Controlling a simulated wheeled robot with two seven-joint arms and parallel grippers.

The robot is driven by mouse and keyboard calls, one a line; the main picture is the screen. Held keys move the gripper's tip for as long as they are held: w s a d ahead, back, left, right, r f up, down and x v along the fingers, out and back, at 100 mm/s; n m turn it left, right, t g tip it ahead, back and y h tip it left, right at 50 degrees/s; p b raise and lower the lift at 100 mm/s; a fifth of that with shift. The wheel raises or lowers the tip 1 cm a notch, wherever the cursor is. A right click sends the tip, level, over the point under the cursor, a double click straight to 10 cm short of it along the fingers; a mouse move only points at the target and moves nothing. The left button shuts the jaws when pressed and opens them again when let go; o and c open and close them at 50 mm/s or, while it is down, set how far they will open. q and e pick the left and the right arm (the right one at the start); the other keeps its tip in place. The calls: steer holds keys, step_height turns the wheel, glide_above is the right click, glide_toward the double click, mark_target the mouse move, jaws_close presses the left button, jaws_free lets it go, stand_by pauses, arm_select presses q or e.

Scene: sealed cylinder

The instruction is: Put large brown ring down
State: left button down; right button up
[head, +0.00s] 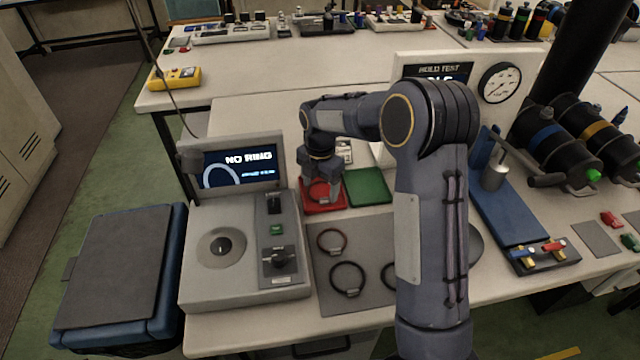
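My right gripper (321,184) points down over the red tray (337,207). A reddish-brown ring (319,193) is at its fingertips, over or in the tray. The fingers partly cover this ring, and I cannot tell whether they are closed on it or whether it rests on the tray. Another reddish-brown ring (331,229) lies flat on the grey mat (322,303), nearer to me. My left gripper is not in view.
Two black rings lie on the mat, one in the open (348,292) and one partly behind my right arm. A green tray (369,188) adjoins the red one. The grey tester (212,285) stands left, its screen (240,167) reading "NO RING". A blue-based fixture (510,215) stands right.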

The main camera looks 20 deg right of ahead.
steer(key=shift+o, duration=0.5)
steer(key=shift+r, duration=0.1)
steer(key=shift+r, duration=0.3)
step_height(320, 180, up, 11)
steer(key=p, duration=0.1)
steer(key=s+r+m+t+y, duration=0.1)
steer(key=s+r+m, duration=0.35)
steer(key=s, duration=0.25)
steer(key=s+a+f+m+t+y, duration=0.1)
steer(key=s+a+f+m+t, duration=0.1)
steer(key=s+m, duration=0.8)
steer(key=s+a+f+m+t+y, duration=0.1)
steer(key=s+a+f+m+t, duration=0.1)
steer(key=s+m, duration=0.8)
steer(key=s+a, duration=0.1)
steer(key=s, duration=0.2)
steer(key=shift+s+t+y, duration=0.3)
steer(key=shift+y, duration=0.1)
steer(key=shift+a, duration=0.1)
